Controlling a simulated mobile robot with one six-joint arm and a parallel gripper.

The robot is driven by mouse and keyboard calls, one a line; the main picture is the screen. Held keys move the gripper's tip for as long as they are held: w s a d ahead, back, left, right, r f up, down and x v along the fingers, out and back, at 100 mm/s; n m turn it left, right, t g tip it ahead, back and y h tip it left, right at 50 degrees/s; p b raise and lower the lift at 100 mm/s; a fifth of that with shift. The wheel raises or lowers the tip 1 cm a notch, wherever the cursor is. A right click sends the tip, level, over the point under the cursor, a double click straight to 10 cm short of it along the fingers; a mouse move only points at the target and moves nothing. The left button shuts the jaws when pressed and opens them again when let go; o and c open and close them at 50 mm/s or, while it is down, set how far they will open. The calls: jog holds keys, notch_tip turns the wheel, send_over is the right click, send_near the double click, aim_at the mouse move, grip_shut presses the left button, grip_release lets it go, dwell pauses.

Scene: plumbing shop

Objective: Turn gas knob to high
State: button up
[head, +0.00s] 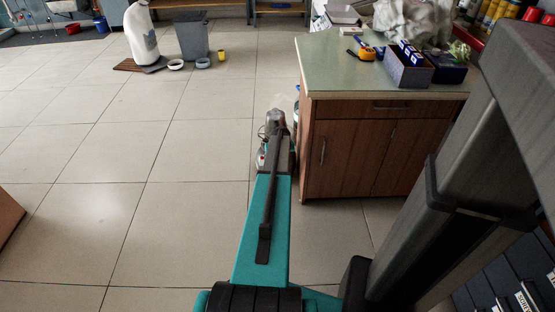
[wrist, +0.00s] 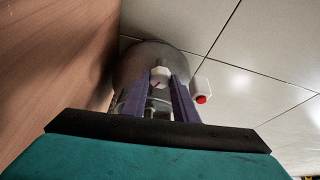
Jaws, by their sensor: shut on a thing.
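The gas knob (wrist: 160,73) is a small white knob with a red mark, in the middle of the wrist view. It sits in front of a rounded grey metal body (wrist: 150,54). My gripper (wrist: 161,82) is shut on the knob, with one purple-grey finger on each side of it. A white piece with a red end (wrist: 202,91) stands just right of the right finger. In the head view my arm hides the knob; a grey rounded thing (head: 275,118) shows at the arm's far end. I cannot read the knob's setting.
A wooden cabinet (head: 345,158) with a green top stands close on the right; its brown side panel (wrist: 55,60) fills the left of the wrist view. Open tiled floor (head: 140,150) lies to the left. A grey bin (head: 191,38) stands at the back.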

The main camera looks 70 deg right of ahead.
jog(key=shift+d+r+n+t, duration=0.1)
jog(key=shift+d+n+t, duration=0.15)
jog(key=shift+n, duration=0.35)
jog(key=shift+w+a+n+p, duration=0.1)
jog(key=shift+w+n+p, duration=0.05)
jog(key=shift+n+p, duration=0.2)
jog(key=o, duration=1)
jog(key=shift+a, duration=0.1)
jog(key=p+v, duration=0.1)
jog(key=v, duration=0.5)
jog(key=p+v, duration=0.2)
jog(key=v, duration=0.5)
jog(key=shift+s+r, duration=0.3)
